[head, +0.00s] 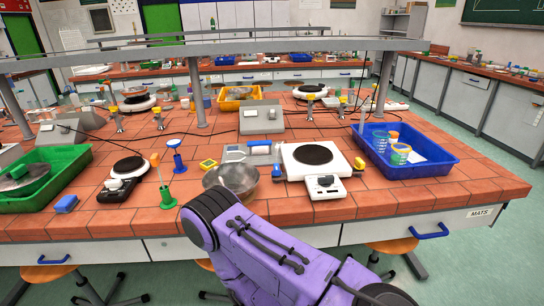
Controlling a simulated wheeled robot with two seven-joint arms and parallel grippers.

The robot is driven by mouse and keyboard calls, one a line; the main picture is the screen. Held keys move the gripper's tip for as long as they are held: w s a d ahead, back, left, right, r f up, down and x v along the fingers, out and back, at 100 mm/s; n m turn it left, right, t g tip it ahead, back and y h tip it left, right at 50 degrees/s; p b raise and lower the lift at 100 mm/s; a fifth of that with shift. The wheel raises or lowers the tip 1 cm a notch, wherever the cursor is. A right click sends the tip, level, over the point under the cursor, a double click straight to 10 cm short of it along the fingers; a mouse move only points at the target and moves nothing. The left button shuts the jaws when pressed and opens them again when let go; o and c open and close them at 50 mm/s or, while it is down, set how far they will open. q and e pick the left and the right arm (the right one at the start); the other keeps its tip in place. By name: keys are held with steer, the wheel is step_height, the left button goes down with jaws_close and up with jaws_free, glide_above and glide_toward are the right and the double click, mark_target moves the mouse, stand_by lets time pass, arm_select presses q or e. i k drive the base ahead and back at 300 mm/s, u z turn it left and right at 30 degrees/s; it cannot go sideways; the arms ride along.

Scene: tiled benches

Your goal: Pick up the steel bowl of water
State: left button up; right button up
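A steel bowl (240,180) stands near the front edge of the tiled bench (110,220), left of the white hot plate. Its inside looks grey and shiny; I cannot clearly make out the water. My purple arm reaches in from the lower right, and its black-banded end is just in front of the bowl, overlapping its lower left in the picture. I cannot tell whether they touch. No gripper fingers show on this arm, and my other arm is out of the picture.
A white hot plate (295,161) is close on the bowl's right. A blue tray (437,171) with cups stands farther right. Green (160,197) and blue (177,157) funnel-like stands and a small black-topped hot plate (115,189) are left. A grey shelf rail (290,46) spans the bench.

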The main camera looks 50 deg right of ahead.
mark_target(240, 178)
steer(key=k, duration=0.1)
steer(key=z, duration=1.35)
